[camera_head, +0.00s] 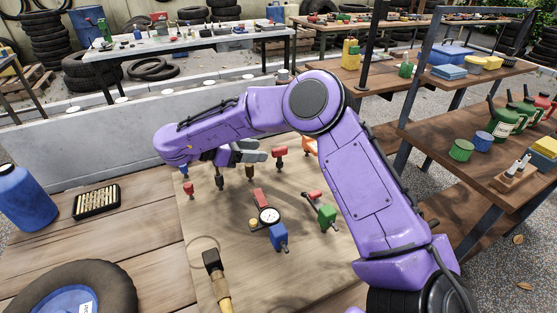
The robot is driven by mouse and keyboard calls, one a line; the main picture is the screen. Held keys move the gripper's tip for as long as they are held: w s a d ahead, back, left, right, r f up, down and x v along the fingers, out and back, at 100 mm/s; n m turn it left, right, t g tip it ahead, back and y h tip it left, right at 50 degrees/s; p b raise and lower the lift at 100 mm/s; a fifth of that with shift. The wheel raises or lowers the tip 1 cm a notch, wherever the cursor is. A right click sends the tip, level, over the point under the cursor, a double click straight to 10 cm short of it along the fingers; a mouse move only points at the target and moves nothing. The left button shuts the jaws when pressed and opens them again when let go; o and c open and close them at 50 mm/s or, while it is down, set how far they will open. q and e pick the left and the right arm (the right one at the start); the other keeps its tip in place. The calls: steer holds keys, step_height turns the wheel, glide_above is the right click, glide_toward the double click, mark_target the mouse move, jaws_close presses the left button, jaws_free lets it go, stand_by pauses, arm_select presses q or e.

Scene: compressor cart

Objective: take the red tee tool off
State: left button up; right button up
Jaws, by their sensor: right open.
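A red tee-shaped piece (280,152) stands upright on the wooden board, just right of my right gripper. A smaller red-topped piece (189,187) stands at the board's left. I cannot tell for certain which one is the red tee tool. My right gripper (252,157) is open, with its grey fingers pointing right toward the larger red tee and apparently apart from it. The purple wrist hides part of the gripper. My left gripper is not in view.
A tyre (100,275) and blue bottle (25,200) are at left. A low wall (90,150) runs behind.

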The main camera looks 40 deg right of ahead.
mark_target(273, 150)
steer(key=x, duration=0.8)
steer(key=shift+d+r, duration=0.15)
steer(key=shift+d, duration=0.15)
steer(key=shift+a, duration=0.15)
jaws_close()
